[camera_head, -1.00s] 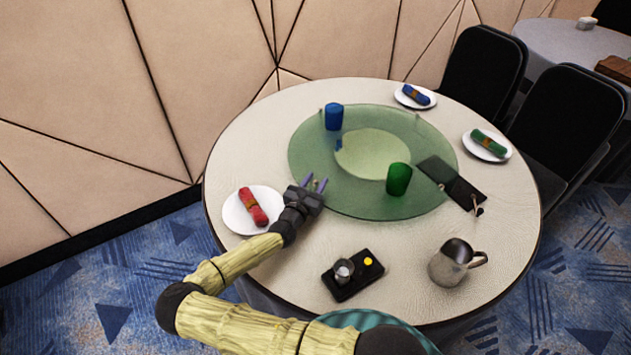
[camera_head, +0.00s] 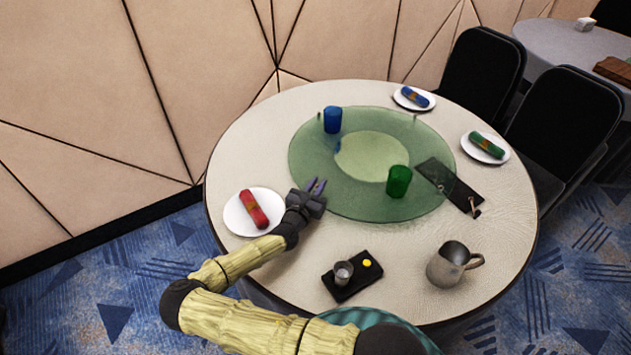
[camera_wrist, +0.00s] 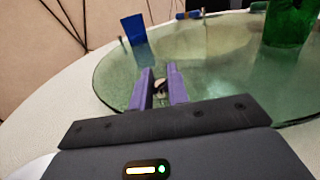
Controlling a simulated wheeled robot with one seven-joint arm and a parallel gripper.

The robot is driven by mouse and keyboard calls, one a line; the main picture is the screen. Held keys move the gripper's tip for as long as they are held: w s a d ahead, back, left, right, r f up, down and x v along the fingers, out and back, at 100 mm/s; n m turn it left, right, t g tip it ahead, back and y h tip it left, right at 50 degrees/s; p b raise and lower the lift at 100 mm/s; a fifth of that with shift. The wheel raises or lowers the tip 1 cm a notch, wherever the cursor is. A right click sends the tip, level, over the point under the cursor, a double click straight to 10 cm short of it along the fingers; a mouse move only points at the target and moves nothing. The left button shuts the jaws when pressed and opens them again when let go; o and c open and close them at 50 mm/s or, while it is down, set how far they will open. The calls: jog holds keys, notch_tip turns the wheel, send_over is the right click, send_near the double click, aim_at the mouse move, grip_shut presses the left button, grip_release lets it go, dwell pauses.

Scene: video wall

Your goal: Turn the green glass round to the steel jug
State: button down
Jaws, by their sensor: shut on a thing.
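The green glass (camera_head: 399,181) stands upright on the near right part of a round, see-through green turntable (camera_head: 315,160). It shows again at the upper right of the wrist view (camera_wrist: 288,22). The steel jug (camera_head: 447,264) stands on the table at the near right, off the turntable, its handle to the right. My gripper (camera_head: 316,186) is at the turntable's near left rim. In the wrist view its purple fingers (camera_wrist: 160,88) are close together around a small pale piece at the rim, mostly hidden between them.
A blue glass (camera_head: 332,120) stands on the turntable's far left. Plates with a red (camera_head: 254,209), a blue (camera_head: 414,97) and a green roll (camera_head: 486,146) lie around it. A dark tray (camera_head: 463,196) overlaps the right rim. A black tray with a small cup (camera_head: 352,276) lies in front.

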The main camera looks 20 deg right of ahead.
jog(key=shift+s+d+p, duration=0.15)
jog(key=shift+s+p, duration=0.25)
jog(key=shift+p, duration=0.1)
jog(key=c, duration=1.4)
grip_release()
jog(key=b+v, duration=0.2)
jog(key=v, duration=1.5)
jog(key=shift+s+a+r, duration=0.1)
jog(key=shift+a+r, duration=0.05)
jog(key=shift+a, duration=0.1)
